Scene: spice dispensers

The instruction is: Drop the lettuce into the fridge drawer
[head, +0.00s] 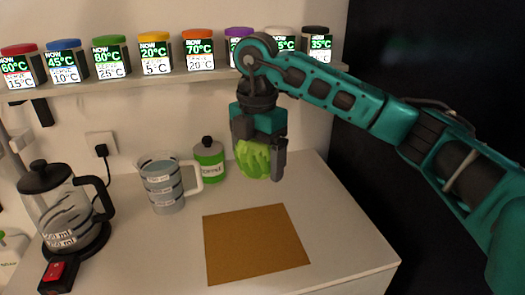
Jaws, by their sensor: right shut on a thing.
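My right gripper (261,158) comes in from the right on its teal arm and points down above the counter. It is shut on the lettuce (252,159), a light green leafy head held between its dark fingers. The lettuce is in the air, above and behind the brown board. My left gripper does not show. No fridge drawer can be made out in this view.
A brown board (255,243) lies on the white counter (350,247). A kettle (62,207), a measuring jug (163,183) and a green bottle (209,160) stand left of the gripper. Several dispensers with coloured lids line the shelf (115,82) behind.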

